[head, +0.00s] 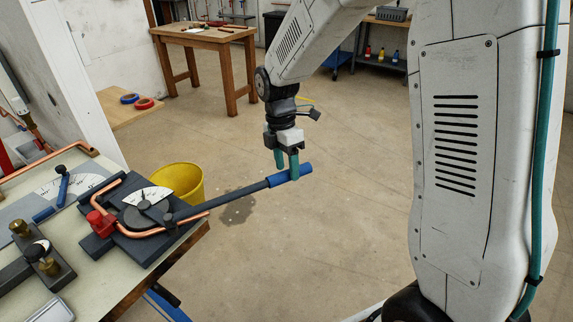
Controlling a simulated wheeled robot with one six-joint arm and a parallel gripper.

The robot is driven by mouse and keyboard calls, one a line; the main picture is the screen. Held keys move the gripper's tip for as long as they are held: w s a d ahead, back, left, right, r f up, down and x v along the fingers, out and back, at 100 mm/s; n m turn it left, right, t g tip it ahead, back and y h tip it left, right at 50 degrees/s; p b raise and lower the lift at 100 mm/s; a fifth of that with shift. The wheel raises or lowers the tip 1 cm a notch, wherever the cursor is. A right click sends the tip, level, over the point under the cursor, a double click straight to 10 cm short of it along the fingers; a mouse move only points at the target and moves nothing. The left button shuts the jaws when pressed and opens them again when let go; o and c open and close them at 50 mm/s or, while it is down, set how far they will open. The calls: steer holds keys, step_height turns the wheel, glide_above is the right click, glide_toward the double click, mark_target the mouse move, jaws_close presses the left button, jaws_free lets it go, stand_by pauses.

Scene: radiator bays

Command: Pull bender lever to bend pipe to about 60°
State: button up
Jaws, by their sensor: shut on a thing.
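The pipe bender (147,216) sits at the right corner of the workbench, with a white angle scale (148,197) and a red clamp block (101,223). A copper pipe (165,229) runs through it and curves round the dark former; the exact bend angle is too small to read. The dark lever (236,202) reaches right, past the bench edge, and ends in a blue grip (291,176). My gripper (287,166) points down with its green fingers shut on the lever at the blue grip. The fingers hide part of the grip.
A yellow bucket (178,182) stands just behind the bender. The workbench (112,283) also holds a second angle scale (62,187), brass fittings and another copper pipe. A wooden table (205,38) stands at the back. The concrete floor (335,205) around my gripper is clear.

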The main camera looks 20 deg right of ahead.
step_height(320, 180, up, 8)
steer(key=w, duration=0.1)
steer(key=shift+w+a+f, duration=0.15)
steer(key=shift+w+f, duration=0.05)
steer(key=shift+w, duration=0.05)
